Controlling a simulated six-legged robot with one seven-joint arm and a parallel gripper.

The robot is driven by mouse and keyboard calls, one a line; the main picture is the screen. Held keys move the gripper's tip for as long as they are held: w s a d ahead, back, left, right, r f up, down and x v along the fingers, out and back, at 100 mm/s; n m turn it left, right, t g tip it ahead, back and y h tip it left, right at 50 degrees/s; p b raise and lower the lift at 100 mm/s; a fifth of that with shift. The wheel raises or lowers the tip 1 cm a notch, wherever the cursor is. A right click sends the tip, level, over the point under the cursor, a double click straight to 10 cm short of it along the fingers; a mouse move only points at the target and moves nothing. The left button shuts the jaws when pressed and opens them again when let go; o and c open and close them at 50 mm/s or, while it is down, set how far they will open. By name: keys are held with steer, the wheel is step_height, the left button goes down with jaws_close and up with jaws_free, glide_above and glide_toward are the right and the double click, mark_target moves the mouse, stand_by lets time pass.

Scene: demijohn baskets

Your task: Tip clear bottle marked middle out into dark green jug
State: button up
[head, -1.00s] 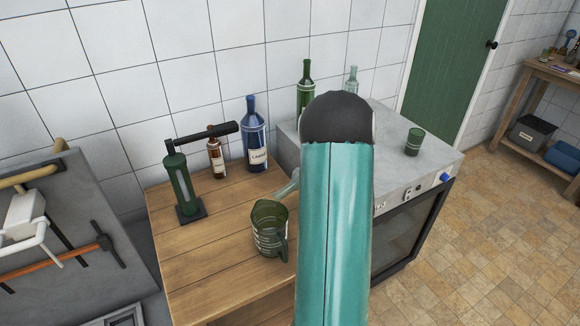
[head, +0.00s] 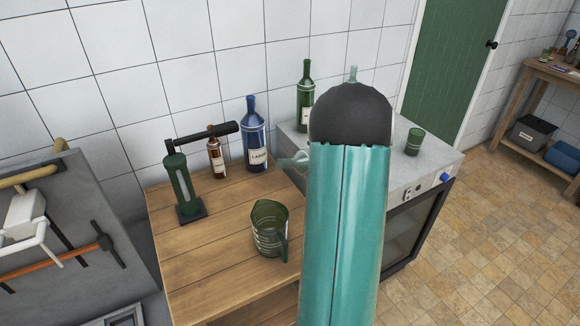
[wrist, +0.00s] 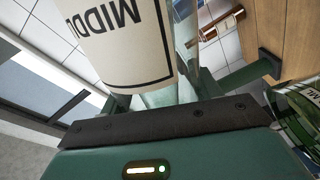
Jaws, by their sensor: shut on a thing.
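The clear bottle marked middle (wrist: 118,40) fills the upper left of the wrist view, its label upside down. My gripper (wrist: 160,98) is shut on it. In the head view, my arm hides the gripper and most of the bottle. Only the bottle's neck (head: 294,162) shows, pointing left and lying near level. The dark green jug (head: 268,238) stands upright on the wooden bench, handle to the right. The neck is behind and above the jug, off to the right of its mouth. Part of the jug also shows in the wrist view (wrist: 303,112). I cannot see any liquid.
A dark green pump-like device (head: 181,185), a small brown bottle (head: 216,160) and a blue bottle (head: 256,140) stand behind the jug. A green bottle (head: 304,105) and a green cup (head: 414,142) stand on the grey-topped unit. The bench's front left is clear.

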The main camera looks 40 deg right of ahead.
steer(key=shift+w+a+r+m, duration=0.1)
steer(key=shift+a+r+m, duration=0.25)
steer(key=shift+r+m, duration=0.3)
steer(key=shift+a+r+m, duration=0.4)
steer(key=shift+r+m, duration=0.25)
steer(key=shift+m, duration=0.05)
steer(key=shift+w+a+r+m, duration=0.1)
steer(key=shift+a+r+m, duration=0.25)
steer(key=shift+r+m, duration=0.3)
